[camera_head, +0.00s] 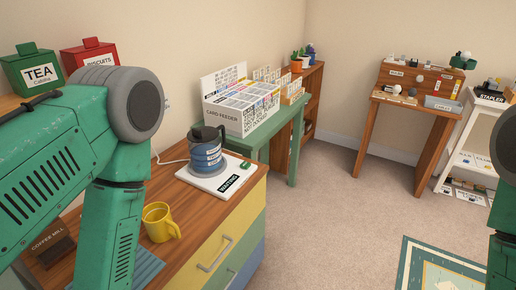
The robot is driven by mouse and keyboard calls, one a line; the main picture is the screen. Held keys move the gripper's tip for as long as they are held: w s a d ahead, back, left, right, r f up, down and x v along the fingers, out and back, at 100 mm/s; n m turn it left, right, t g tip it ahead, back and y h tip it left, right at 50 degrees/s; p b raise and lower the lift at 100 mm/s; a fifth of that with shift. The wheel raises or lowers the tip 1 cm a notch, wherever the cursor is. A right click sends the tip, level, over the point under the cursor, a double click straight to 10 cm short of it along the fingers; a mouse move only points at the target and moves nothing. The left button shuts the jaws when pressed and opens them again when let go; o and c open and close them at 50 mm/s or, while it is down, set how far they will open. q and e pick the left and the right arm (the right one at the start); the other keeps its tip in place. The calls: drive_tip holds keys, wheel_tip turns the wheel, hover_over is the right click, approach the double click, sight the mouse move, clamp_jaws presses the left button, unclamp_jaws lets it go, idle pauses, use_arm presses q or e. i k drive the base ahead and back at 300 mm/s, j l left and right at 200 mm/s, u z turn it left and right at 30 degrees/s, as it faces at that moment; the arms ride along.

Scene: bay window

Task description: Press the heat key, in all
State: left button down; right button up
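A blue kettle or jug (206,158) with a black handle stands upright on a white base (200,184) on the wooden top of a drawer cabinet. The base has a black label (230,186) at its front right and a small green key (245,165) at its right corner. The key's lettering is too small to read, so I cannot tell that it is the heat key. My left arm comes in from the left and passes out at the bottom edge; its gripper is not in view. Only part of my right arm shows at the right edge, without its gripper.
A yellow mug (160,222) stands in front of the base, near a dark coffee mill box (53,246). A card feeder box (237,116) stands on a green table behind. TEA (40,76) and red biscuits (88,56) tins are back left. The carpet on the right is mostly clear.

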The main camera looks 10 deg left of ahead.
sight(244, 166)
drive_tip(key=i+l, duration=0.2)
drive_tip(key=i, duration=0.2)
drive_tip(key=i+l+u, duration=0.1)
drive_tip(key=i+l, duration=0.15)
drive_tip(key=i, duration=0.15)
drive_tip(key=i+l, duration=0.25)
drive_tip(key=i, duration=0.15)
